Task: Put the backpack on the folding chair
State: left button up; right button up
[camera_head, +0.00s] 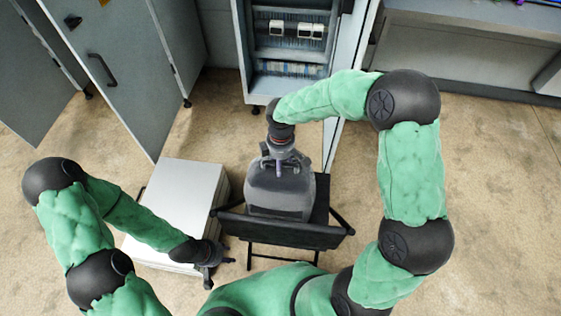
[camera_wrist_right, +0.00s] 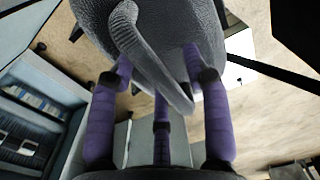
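The dark grey backpack (camera_head: 280,193) is upright at the black folding chair (camera_head: 285,233), over its seat and behind the backrest panel. Its underside is hidden, so I cannot tell how fully it rests on the seat. My right gripper (camera_head: 281,163) is directly above the backpack, pointing down. In the right wrist view its purple fingers (camera_wrist_right: 160,85) are straight and spread apart, with the backpack's grey loop handle (camera_wrist_right: 145,60) between them and no clear pinch on it. My left gripper (camera_head: 218,274) is open and empty, low beside the chair's left side.
A white box-like cabinet (camera_head: 178,185) stands close to the left of the chair. An open cabinet with electrical parts (camera_head: 290,50) is behind it, with grey doors (camera_head: 110,80) at the left. A grey bench (camera_head: 480,50) is at the back right. The carpet (camera_head: 505,190) at the right is clear.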

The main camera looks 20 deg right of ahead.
notch_tip(320, 180, up, 12)
jog(key=p, duration=0.4)
jog(key=shift+w+r, duration=0.15)
dwell(0.5)
